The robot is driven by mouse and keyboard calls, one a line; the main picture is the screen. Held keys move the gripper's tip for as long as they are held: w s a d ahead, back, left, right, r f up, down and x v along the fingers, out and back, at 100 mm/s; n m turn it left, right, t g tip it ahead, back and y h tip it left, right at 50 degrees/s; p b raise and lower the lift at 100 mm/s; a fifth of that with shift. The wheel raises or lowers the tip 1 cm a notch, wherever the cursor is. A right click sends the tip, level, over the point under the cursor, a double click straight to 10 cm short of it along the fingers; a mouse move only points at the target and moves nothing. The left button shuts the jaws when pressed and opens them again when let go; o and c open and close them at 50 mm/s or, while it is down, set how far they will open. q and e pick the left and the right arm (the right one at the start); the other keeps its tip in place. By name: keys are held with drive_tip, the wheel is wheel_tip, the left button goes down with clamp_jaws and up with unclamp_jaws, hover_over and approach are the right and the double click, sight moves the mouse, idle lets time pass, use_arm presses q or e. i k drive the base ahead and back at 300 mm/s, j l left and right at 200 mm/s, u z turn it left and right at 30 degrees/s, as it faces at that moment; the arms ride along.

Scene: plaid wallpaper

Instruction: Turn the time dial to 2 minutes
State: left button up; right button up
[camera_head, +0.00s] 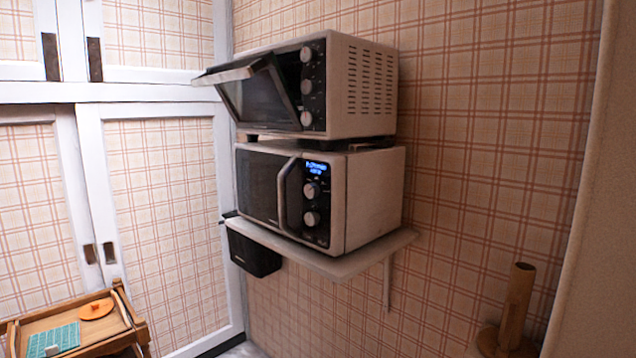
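A toaster oven (362,90) sits on top of a microwave (372,195). The toaster oven's black front panel has a column of three light knobs: an upper knob (306,54), a middle knob (306,86) and a lower knob (306,118). Its glass door (262,97) is partly open, tilted outward at the top. The microwave has a lit blue display (317,168) above an upper dial (311,190) and a lower dial (311,219). Its door (258,187) looks closed. Dial labels are too small to read, so I cannot tell which is the time dial. Neither gripper is in view.
Both appliances rest on a white wall shelf (345,264). A black box (254,254) is below its left end. White cabinets (160,200) fill the left side. A wooden tray (70,325) is at lower left, and a wooden cylinder (517,300) is at lower right.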

sight(312, 217)
drive_tip(key=i+j+u, duration=0.15)
drive_tip(key=j+u, duration=0.25)
drive_tip(key=i+j+u, duration=0.15)
drive_tip(key=u, duration=0.2)
